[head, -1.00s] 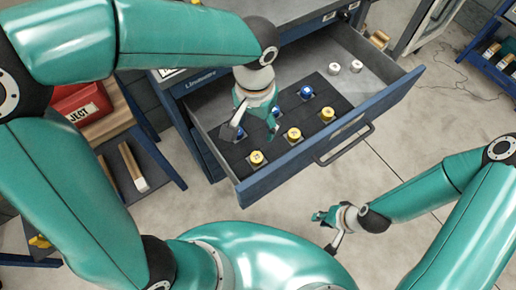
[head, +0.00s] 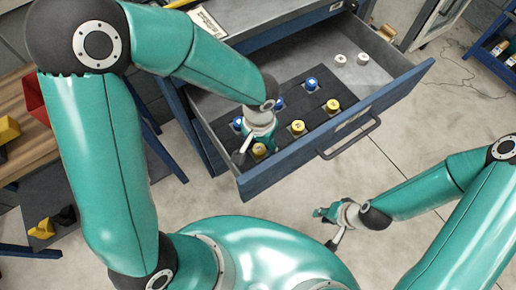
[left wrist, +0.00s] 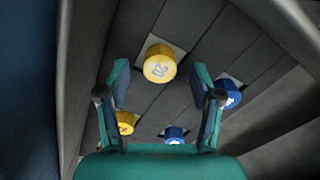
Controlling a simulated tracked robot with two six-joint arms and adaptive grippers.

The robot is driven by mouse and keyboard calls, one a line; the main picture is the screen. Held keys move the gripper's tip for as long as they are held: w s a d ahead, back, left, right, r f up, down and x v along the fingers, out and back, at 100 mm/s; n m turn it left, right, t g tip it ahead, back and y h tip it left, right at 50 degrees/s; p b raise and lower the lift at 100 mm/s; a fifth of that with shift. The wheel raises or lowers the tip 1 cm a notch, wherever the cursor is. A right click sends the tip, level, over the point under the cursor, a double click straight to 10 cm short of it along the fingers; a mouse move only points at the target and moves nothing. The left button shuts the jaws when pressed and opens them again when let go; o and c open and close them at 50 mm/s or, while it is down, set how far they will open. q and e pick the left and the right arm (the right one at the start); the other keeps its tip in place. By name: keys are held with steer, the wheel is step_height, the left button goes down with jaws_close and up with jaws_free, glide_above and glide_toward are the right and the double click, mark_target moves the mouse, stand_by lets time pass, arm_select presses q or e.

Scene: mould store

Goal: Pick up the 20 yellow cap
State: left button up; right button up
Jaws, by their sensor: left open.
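The yellow cap whose top appears to read 20 (left wrist: 159,64) sits on a pale square in the dark insert, ahead of and between my left fingertips in the left wrist view. In the head view a yellow cap (head: 260,150) at the drawer's front-left corner is partly hidden by my left gripper (head: 256,153). My left gripper (left wrist: 161,82) is open and empty, low over the insert, with its fingers apart from the cap. My right gripper (head: 327,226) hangs outside the drawer over the floor, open and empty.
Other yellow caps (head: 298,127) and blue caps (head: 312,83) stand close by in rows. Two white caps (head: 340,59) are at the drawer's far end. A wooden-topped bench (head: 18,95) is at the left.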

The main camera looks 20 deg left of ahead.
arm_select(q)
steer(key=shift+f, duration=0.45)
steer(key=shift+c, duration=0.2)
steer(key=c, duration=0.9)
steer(key=shift+r, duration=0.2)
